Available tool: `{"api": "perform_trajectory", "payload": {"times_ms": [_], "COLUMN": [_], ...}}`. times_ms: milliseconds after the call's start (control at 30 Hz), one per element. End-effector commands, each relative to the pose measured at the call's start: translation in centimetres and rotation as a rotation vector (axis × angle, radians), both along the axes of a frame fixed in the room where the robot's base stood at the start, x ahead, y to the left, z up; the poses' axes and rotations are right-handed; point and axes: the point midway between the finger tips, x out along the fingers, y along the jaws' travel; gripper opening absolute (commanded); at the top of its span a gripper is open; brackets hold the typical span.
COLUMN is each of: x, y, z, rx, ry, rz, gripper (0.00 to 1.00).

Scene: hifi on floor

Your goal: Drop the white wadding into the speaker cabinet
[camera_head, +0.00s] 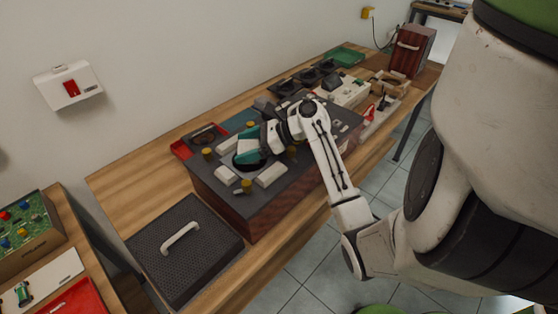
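The speaker cabinet (262,215) lies on the wooden workbench, with reddish-brown sides and a dark grey top. A dark round opening (240,166) shows in the top, partly covered by my gripper. My gripper (250,158) is at this opening, its teal and dark end pointing down. The fingers are too small and hidden to tell whether they are open or hold anything. Pale white blocks lie on the cabinet top: one left of the opening (227,175) and one in front of it (271,174). I cannot tell whether either is the wadding.
Yellow knobs (247,186) stand on the cabinet top around the opening. A black grille panel with a white handle (184,250) lies at the bench's near end. Behind the cabinet are a red tray (181,150) and dark drivers. Several parts crowd the far end; bare wood (140,188) lies at left.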

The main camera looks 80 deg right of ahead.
Motion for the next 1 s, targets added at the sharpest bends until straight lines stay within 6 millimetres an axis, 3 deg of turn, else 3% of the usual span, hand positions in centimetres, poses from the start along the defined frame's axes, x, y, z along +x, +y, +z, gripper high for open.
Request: {"api": "perform_trajectory", "payload": {"times_ms": [100, 467, 667, 1000], "x": [0.0, 0.0, -0.2, -4.6], "y": [0.0, 0.0, 0.2, 2.9], "z": [0.0, 0.6, 3.7, 9.4], "rx": [0.0, -0.002, -0.003, -0.003], "ry": [0.0, -0.002, -0.004, -0.002], "rz": [0.0, -0.001, 0.002, 0.0], "gripper": [1.0, 1.0, 1.0, 1.0]}}
